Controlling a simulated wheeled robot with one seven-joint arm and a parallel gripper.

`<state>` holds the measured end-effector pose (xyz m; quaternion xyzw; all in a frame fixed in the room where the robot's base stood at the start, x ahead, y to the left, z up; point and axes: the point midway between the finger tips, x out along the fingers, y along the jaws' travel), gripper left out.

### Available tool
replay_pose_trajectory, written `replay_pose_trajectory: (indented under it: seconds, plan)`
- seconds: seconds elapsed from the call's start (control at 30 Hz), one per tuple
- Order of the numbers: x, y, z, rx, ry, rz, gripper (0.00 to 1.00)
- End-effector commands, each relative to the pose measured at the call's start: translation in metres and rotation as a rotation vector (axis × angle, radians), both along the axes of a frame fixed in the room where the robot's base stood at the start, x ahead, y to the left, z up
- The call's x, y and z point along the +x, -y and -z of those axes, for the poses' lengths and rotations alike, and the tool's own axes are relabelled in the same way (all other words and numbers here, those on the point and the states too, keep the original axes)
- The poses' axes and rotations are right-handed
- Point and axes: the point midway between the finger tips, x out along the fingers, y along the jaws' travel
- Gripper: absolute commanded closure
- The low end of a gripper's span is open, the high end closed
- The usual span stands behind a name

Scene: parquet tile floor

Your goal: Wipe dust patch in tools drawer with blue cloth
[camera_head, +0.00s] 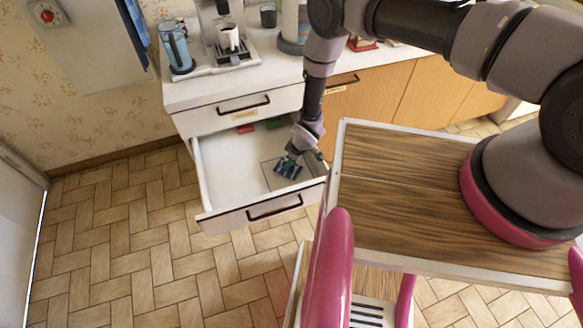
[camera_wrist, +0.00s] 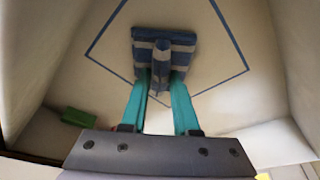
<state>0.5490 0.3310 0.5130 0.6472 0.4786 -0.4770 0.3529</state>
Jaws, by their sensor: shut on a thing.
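The blue striped cloth (camera_wrist: 176,52) is bunched between the teal fingertips of my gripper (camera_wrist: 162,85), which is shut on it. In the wrist view the cloth lies at or just above the drawer floor, inside a blue outlined square (camera_wrist: 228,44). In the head view my gripper (camera_head: 291,158) reaches into the open drawer (camera_head: 225,165), and the cloth (camera_head: 288,169) is over its right part. No dust shows clearly; any under the cloth is hidden.
A green block (camera_head: 275,122) and a red block (camera_head: 245,129) lie at the drawer's back. The drawer's left part is clear. My wooden-topped base stands close on the right.

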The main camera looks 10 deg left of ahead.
Motion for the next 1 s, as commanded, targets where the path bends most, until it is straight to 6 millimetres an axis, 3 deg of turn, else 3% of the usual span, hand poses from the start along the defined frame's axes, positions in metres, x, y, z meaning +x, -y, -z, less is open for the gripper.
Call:
replay_pose_trajectory:
  seconds: [0.17,0.6,0.87,1.0]
  plan:
    - [0.002,-0.002,0.0,-0.001,-0.001,-0.002,1.0]
    - [-0.026,0.016,0.003,-0.001,-0.001,-0.001,1.0]
    - [-0.036,0.006,0.001,-0.001,-0.001,-0.002,1.0]
    - [-0.031,0.001,0.001,0.0,0.0,0.0,1.0]
